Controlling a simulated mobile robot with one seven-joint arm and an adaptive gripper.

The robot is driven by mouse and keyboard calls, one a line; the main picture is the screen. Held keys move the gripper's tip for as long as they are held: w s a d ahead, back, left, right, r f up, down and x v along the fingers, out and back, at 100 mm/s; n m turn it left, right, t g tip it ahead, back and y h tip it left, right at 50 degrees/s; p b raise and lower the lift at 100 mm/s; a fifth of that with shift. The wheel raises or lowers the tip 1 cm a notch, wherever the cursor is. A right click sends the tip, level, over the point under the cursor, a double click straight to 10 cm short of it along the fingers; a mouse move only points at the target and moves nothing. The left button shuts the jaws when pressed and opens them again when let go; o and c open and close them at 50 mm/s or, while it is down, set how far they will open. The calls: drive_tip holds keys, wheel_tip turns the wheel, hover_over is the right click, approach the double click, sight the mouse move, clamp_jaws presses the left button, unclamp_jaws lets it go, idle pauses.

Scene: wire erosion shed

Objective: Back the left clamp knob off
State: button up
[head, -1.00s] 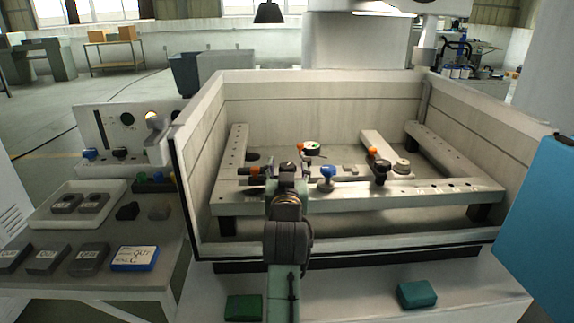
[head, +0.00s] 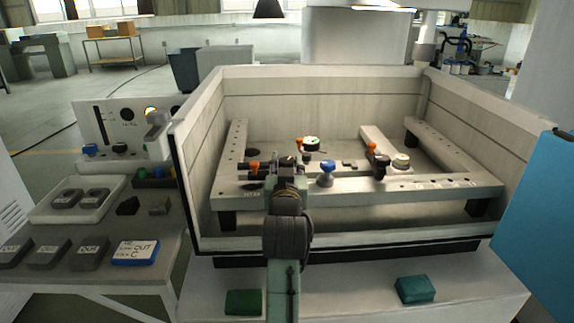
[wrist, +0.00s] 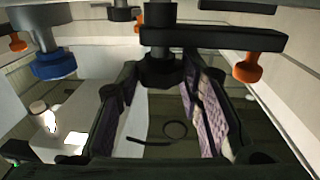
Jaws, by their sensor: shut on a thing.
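The left clamp stands on the front rail of the frame inside the machine's tank. Its dark arm ends in an orange tip (head: 254,166), left of my gripper (head: 287,172). In the wrist view, the clamp's dark round knob (wrist: 160,72) sits between the two pads of my gripper (wrist: 160,88), which is shut on it. The clamp's dark bar (wrist: 225,40) and orange tip (wrist: 253,68) run to the right there. My wrist hides most of the knob in the head view.
A blue knob (head: 327,168) stands just right of my gripper. Further right is another dark clamp (head: 380,162) with an orange tip. A side table at left holds a white tray (head: 45,214) and several labelled blocks.

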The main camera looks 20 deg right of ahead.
drive_tip(key=shift+n+y, duration=0.3)
drive_tip(key=shift+y, duration=0.1)
drive_tip(key=shift+s+d+n+t+y, duration=0.15)
drive_tip(key=shift+n+t+y, duration=0.1)
drive_tip(key=shift+n+y, duration=0.25)
drive_tip(key=shift+w+d+n+t+y, duration=0.1)
drive_tip(key=shift+n+t+y, duration=0.2)
drive_tip(key=shift+y, duration=0.4)
drive_tip(key=n+y, duration=0.1)
drive_tip(key=n+y+b, duration=0.1)
drive_tip(key=y, duration=0.1)
drive_tip(key=n+y+b, duration=0.1)
drive_tip(key=y, duration=0.1)
drive_tip(key=shift+d, duration=0.3)
drive_tip(key=n+g+y+b, duration=0.1)
drive_tip(key=n+y, duration=0.1)
drive_tip(key=y, duration=0.2)
drive_tip(key=n+g+y+b, duration=0.1)
drive_tip(key=n+y+b, duration=0.1)
drive_tip(key=n+y, duration=0.1)
drive_tip(key=shift+d+g+y, duration=0.15)
drive_tip(key=shift+g+y, duration=0.2)
drive_tip(key=shift+y, duration=0.05)
drive_tip(key=shift+n, duration=0.4)
drive_tip(key=o, duration=1.2)
drive_tip(key=shift+c, duration=0.2)
